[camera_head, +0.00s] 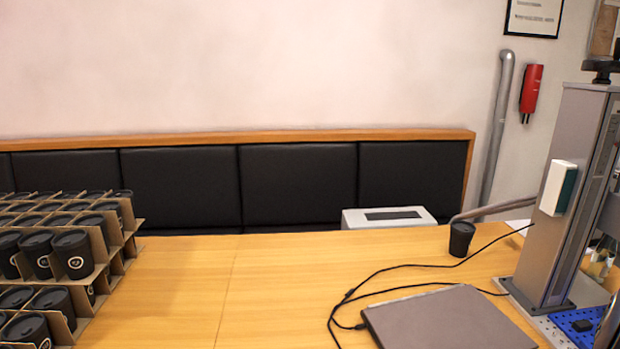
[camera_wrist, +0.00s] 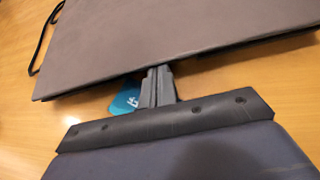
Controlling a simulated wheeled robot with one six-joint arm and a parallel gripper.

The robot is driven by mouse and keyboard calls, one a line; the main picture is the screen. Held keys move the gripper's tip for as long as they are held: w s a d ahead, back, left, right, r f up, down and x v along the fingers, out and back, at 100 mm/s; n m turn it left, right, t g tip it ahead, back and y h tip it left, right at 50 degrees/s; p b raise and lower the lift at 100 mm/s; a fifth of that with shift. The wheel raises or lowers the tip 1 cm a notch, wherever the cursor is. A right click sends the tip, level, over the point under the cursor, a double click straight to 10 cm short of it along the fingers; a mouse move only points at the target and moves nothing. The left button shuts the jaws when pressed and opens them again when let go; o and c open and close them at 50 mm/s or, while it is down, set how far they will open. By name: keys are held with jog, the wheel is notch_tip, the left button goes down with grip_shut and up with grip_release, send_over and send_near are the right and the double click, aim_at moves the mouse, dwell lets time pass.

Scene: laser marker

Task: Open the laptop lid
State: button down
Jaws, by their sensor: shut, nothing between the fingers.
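The laptop (camera_head: 450,322) lies flat on the wooden table at the bottom right of the head view, its grey-brown lid down. In the wrist view the laptop (camera_wrist: 170,35) fills the upper part, with its near edge running across the picture. My gripper (camera_wrist: 158,72) is shut and empty, its fingertips right at the middle of that near edge. I cannot tell whether they touch the edge or are just apart from it. My gripper does not show in the head view.
A blue item with a white mark (camera_wrist: 125,100) is partly hidden beside my fingers. Black cables (camera_head: 350,297) run behind and left of the laptop. A black cup (camera_head: 461,238) stands behind it, a laser marker column (camera_head: 560,200) right. Cartons of black cups (camera_head: 75,255) stand left; mid-table is clear.

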jog(key=shift+r, duration=0.25)
jog(key=shift+w+r+p, duration=0.2)
jog(key=shift+r+p, duration=1.2)
jog(key=shift+r, duration=0.45)
jog(key=shift+w+r, duration=0.1)
jog(key=shift+r, duration=0.25)
jog(key=shift+w+a+r+p, duration=0.1)
jog(key=shift+w+r+p, duration=0.15)
jog(key=shift+r+p, duration=0.4)
jog(key=shift+w+a+r+p, duration=0.1)
jog(key=shift+w+r+p, duration=0.1)
jog(key=shift+r+p, duration=0.45)
jog(key=shift+w+a+r+p, duration=0.1)
jog(key=shift+w+r+p, duration=0.15)
jog(key=shift+r+p, duration=0.4)
jog(key=shift+s+d+r, duration=0.1)
jog(key=shift+r, duration=0.05)
jog(key=s, duration=0.2)
jog(key=s+d, duration=0.1)
jog(key=s, duration=0.2)
jog(key=shift+s+d+b, duration=0.2)
jog(key=shift+s+b, duration=0.1)
jog(key=shift+s, duration=0.05)
